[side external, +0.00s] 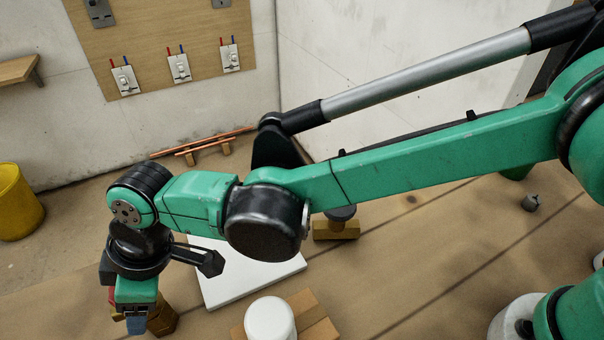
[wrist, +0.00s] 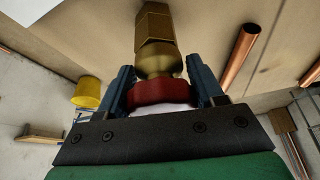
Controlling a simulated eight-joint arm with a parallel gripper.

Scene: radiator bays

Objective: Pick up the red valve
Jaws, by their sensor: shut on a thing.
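The red valve has a red collar (wrist: 160,93) and a brass body with a hexagonal end (wrist: 155,28). In the wrist view, the blue fingers of my gripper (wrist: 163,88) are on both sides of the red collar, shut on it. The brass part points away from the gripper. In the side view, my gripper (side external: 136,322) is at the lower left, pointing down, with the brass part (side external: 162,317) showing beside it and a bit of red (side external: 111,295) behind it. The gripper hides much of the valve there. I cannot tell whether the valve touches the surface.
A white panel (side external: 250,278) lies right of the gripper, with a white cylinder (side external: 270,320) in front. A brass block with a dark knob (side external: 336,228) stands beyond it. A yellow bucket (side external: 18,203) is at left. A copper pipe (wrist: 240,57) shows near the valve in the wrist view.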

